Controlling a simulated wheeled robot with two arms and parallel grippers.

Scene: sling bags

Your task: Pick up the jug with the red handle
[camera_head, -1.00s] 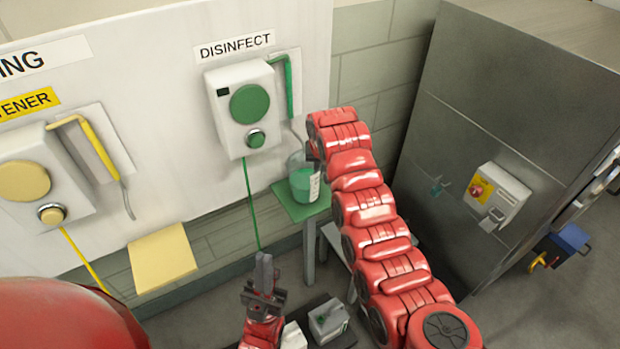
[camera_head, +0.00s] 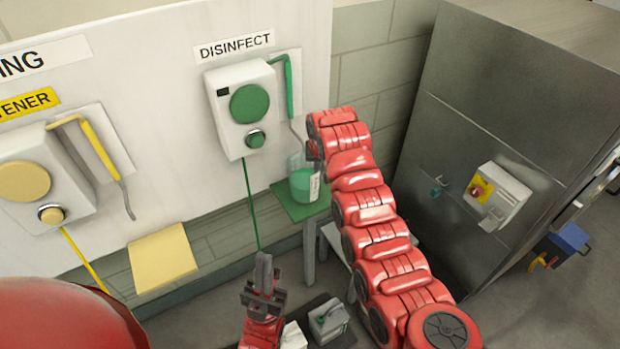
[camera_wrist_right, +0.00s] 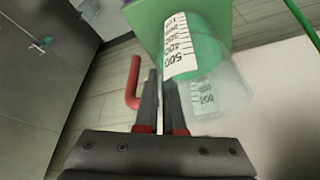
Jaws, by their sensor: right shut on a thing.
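The clear jug (camera_head: 302,184) holds green liquid and stands on the small green shelf (camera_head: 288,203) under the DISINFECT dispenser. In the right wrist view the jug (camera_wrist_right: 222,92) appears upside down, with a white scale label and its red handle (camera_wrist_right: 134,82) beside it. My right gripper (camera_wrist_right: 160,76) is at the handle side of the jug, its fingers close together and shut on the handle. My right arm hides the handle and that gripper in the head view. My left gripper (camera_head: 263,270) is low in front of the wall, its fingers together and nothing visible between them.
A yellow dispenser (camera_head: 30,182) and yellow shelf (camera_head: 162,258) are at the left. A grey metal cabinet (camera_head: 480,130) stands at the right. A small grey canister (camera_head: 328,320) is near the floor.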

